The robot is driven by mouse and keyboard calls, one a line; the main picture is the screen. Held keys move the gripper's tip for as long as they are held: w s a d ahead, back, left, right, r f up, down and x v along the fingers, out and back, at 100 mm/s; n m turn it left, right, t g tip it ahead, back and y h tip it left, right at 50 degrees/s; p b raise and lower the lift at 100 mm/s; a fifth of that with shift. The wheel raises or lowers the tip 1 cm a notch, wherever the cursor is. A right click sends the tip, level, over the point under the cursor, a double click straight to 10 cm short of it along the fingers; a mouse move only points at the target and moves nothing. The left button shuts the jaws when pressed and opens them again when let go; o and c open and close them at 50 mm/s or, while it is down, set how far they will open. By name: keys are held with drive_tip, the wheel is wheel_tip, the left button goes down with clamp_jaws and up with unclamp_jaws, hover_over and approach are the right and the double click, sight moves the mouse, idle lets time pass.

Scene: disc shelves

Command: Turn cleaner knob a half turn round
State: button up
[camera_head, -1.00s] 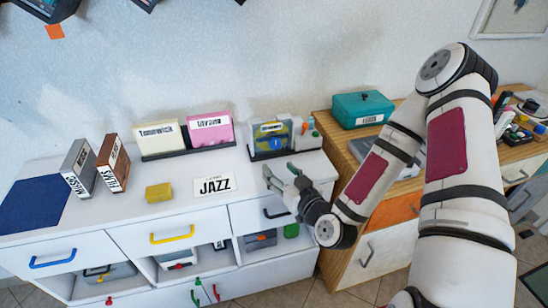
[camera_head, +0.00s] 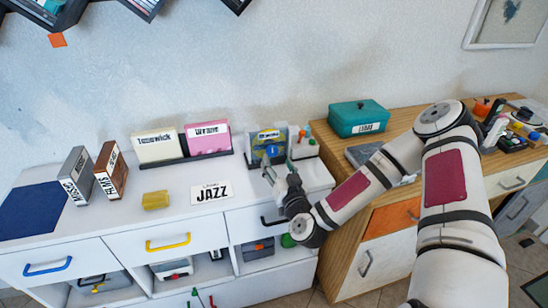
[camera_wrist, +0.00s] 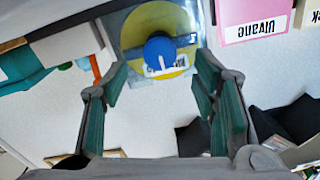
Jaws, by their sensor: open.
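The disc cleaner (camera_head: 257,140) stands at the back right of the white cabinet top, with a yellow-green disc and a blue knob (camera_head: 272,151). In the wrist view, the round blue knob (camera_wrist: 160,54) with a white mark sits at the centre of the yellow disc (camera_wrist: 148,20). My gripper (camera_head: 278,168) is in front of the cleaner, its fingers pointing at it. In the wrist view, my gripper (camera_wrist: 160,78) is open and empty, with one finger to each side of the knob's line. The knob appears just beyond the fingertips, apart from them.
Cream (camera_head: 155,145) and pink (camera_head: 208,137) boxes stand left of the cleaner. A JAZZ card (camera_head: 212,193), a yellow block (camera_head: 156,200) and two upright cases are further left. A wooden cabinet with a teal box (camera_head: 359,117) is on the right.

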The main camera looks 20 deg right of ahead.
sight(272, 153)
drive_tip(key=shift+w, duration=2.15)
drive_tip(key=c, duration=1.2)
